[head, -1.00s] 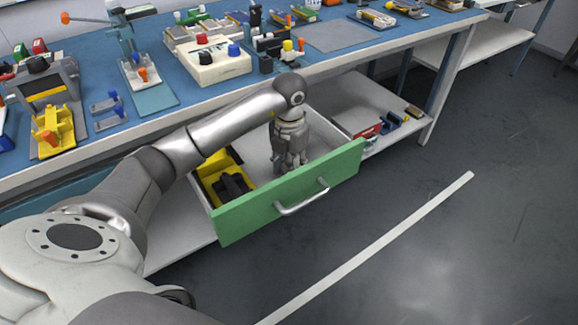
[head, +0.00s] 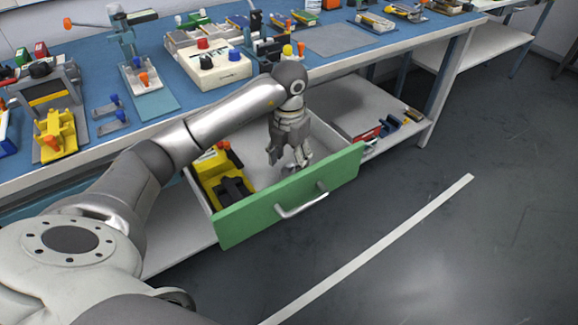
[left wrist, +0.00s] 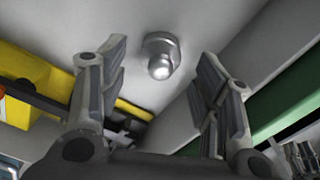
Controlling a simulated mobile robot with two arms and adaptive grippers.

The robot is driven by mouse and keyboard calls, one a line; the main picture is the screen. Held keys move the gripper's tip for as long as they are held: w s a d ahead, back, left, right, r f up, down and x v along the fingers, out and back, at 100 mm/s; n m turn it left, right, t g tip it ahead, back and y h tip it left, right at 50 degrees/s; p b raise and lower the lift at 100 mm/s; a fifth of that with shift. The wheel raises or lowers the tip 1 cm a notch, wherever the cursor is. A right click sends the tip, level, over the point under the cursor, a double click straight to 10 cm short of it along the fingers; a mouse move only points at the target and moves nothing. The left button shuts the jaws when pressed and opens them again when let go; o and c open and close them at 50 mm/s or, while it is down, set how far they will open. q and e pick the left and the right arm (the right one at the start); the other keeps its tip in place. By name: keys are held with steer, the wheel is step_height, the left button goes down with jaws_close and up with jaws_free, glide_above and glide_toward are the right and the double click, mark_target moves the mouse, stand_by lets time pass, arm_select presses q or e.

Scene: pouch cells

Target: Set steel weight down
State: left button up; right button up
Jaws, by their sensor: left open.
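The steel weight (left wrist: 160,58) is a small shiny knobbed cylinder. In the left wrist view it stands on the pale floor of the open drawer (head: 250,215), ahead of my fingers and apart from both. My left gripper (head: 290,150) is open and empty above the drawer floor, pointing down. In the left wrist view its two fingers (left wrist: 158,95) are spread wide, with the weight showing between and beyond them. In the head view the weight is hard to separate from the silver fingers. My right gripper is not in view.
A yellow and black item (head: 225,180) lies in the drawer's left part. The green drawer front (head: 335,178) with its handle stands to the right of the gripper. The blue worktop (head: 190,98) above is crowded. The lower shelf (head: 345,100) holds tools at right.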

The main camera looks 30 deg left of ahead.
mark_target(289, 164)
arm_select(q)
step_height(289, 164, up, 8)
steer(key=shift+f+p, duration=0.1)
steer(key=shift+p, duration=0.55)
steer(key=shift+r, duration=0.35)
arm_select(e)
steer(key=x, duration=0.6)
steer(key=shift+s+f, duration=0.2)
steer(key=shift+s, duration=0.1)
